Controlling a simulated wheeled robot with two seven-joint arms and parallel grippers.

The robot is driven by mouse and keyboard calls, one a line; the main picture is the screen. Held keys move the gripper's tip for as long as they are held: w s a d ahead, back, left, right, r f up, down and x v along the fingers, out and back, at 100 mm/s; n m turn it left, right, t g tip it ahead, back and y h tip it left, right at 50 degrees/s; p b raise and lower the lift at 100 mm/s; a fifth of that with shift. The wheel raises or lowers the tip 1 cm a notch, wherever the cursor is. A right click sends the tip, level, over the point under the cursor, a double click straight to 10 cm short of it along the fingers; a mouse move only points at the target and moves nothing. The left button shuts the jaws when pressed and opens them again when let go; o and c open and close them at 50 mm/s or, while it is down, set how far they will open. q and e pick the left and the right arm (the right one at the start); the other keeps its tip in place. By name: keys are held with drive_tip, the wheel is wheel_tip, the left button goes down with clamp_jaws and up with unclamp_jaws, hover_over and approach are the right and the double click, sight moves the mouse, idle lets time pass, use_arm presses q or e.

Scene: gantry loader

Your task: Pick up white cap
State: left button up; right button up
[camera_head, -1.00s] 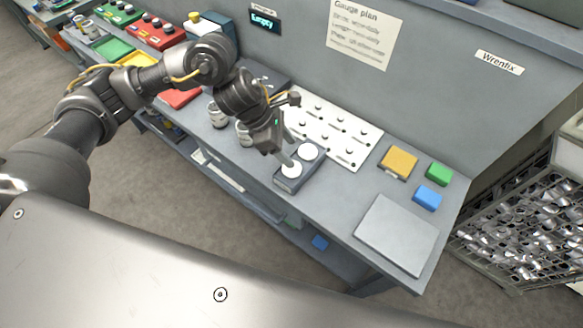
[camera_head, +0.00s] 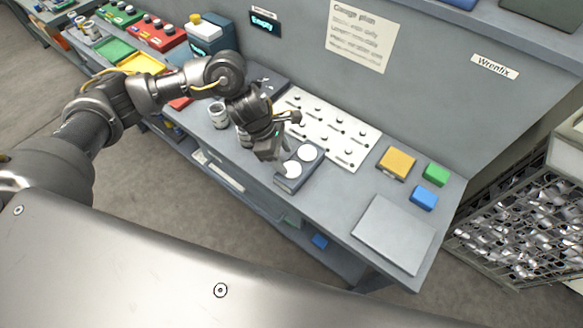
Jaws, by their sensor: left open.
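Two round white caps sit in a dark grey holder (camera_head: 301,177) on the bench. The right-hand white cap (camera_head: 306,153) shows whole. The left-hand white cap (camera_head: 291,169) lies closer to my gripper and is partly covered at its edge. My left gripper (camera_head: 279,160) comes in from the left and hangs just left of and above the holder. It is open with nothing seen between its fingers. Its fingertips are small and partly hidden, so I cannot tell whether they touch the left-hand cap. My right gripper is out of view.
A white pegged plate (camera_head: 334,131) lies behind the holder. A metal canister (camera_head: 218,115) stands left of my gripper. Yellow (camera_head: 397,162), green (camera_head: 436,173) and blue (camera_head: 424,198) blocks and a grey plate (camera_head: 394,235) lie at right. A wire basket of metal parts (camera_head: 530,230) stands beyond the bench.

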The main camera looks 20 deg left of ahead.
sight(292, 169)
use_arm(q)
drive_tip(key=p+x, duration=0.2)
drive_tip(key=x, duration=0.1)
drive_tip(key=shift+f, duration=0.3)
drive_tip(key=shift+d+f, duration=0.25)
drive_tip(key=shift+f, duration=0.3)
drive_tip(key=c, duration=0.6)
